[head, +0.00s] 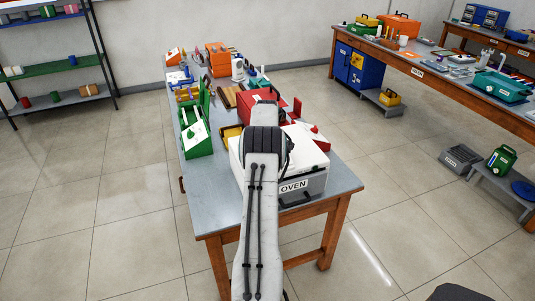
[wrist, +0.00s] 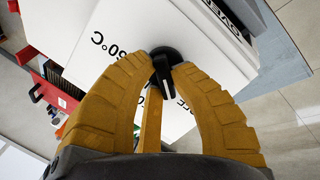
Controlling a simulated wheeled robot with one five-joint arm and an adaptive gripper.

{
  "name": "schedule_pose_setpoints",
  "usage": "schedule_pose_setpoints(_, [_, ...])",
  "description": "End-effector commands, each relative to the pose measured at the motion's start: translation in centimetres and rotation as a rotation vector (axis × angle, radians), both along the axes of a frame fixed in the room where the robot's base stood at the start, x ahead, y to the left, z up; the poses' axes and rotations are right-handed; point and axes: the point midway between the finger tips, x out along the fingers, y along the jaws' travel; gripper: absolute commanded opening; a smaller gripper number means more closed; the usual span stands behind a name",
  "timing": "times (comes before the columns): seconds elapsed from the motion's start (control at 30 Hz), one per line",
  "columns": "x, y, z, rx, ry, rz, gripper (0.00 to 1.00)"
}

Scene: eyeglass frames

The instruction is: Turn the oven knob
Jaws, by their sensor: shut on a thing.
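The oven (head: 312,184) is a white and grey box labelled OVEN, standing near the front end of the workbench. My arm hides its left part in the head view. In the wrist view its white top (wrist: 120,30) carries printed temperature marks, one ending in "60°C". The black oven knob (wrist: 164,66) with a pale pointer line sits on that top. My gripper (wrist: 162,68) has yellow fingers, and their tips are closed on either side of the knob. The gripper is hidden behind my arm in the head view.
The workbench (head: 218,212) holds a green box (head: 195,135), a red box (head: 258,105) and several small items behind the oven. A second bench (head: 430,72) stands at the right. A shelf rack (head: 60,65) is at the left. The tiled floor between is open.

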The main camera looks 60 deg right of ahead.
Motion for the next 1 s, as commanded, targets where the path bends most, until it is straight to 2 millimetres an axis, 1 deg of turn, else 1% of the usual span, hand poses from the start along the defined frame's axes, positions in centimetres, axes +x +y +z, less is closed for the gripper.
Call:
schedule_pose_setpoints(0.03, [-0.1, 0.1, -0.2, 0.004, 0.002, 0.000, 0.22])
schedule_pose_setpoints(0.3, [0.0, 0.0, -0.1, 0.002, 0.002, 0.001, 0.46])
schedule_pose_setpoints(0.53, [0.0, 0.0, -0.1, 0.001, 0.001, 0.001, 0.46])
schedule_pose_setpoints(0.67, [-0.1, 0.1, 0.5, 0.000, 0.000, 0.001, 0.46])
schedule_pose_setpoints(0.77, [-0.3, 0.5, 1.4, -0.001, 0.000, 0.001, 0.46])
schedule_pose_setpoints(1.0, [-1.0, 1.8, 5.2, -0.002, 0.000, 0.001, 0.46])
